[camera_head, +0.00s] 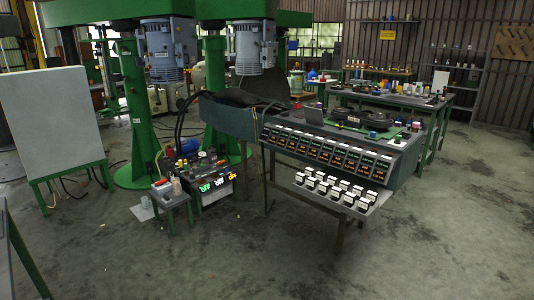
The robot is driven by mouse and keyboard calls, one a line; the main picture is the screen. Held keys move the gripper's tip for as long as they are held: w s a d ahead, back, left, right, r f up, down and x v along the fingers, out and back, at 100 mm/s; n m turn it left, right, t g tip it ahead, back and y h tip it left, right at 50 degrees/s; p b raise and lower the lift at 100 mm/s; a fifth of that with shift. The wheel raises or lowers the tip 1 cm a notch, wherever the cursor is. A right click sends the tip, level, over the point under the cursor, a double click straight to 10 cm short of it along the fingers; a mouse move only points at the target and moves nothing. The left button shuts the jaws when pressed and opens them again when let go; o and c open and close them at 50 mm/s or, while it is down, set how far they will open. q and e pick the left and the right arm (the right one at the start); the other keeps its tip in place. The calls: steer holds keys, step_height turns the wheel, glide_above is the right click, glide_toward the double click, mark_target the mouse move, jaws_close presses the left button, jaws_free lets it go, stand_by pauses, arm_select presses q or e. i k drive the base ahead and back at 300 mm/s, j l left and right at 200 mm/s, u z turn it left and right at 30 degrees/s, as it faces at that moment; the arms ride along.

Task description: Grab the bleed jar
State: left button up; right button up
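Neither of my grippers is in view. I cannot tell for certain which object is the bleed jar. A small pale bottle-like container (177,187) stands upright on a little grey stand (169,201) left of the middle, beside another small item with red on it. Many small jars and bottles also stand on the workbench at the back right (385,99), too small to tell apart.
A long console with lit displays (331,152) and a shelf of white-fronted boxes (331,195) fills the middle. Green machine columns (144,130) stand behind. A white board (74,121) on a green frame stands left. The concrete floor in front and at right is clear.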

mark_target(145, 203)
steer(key=i+l+u, duration=0.1)
steer(key=i, duration=0.35)
steer(key=i+l+u, duration=0.1)
steer(key=i+l, duration=0.25)
steer(key=i, duration=0.1)
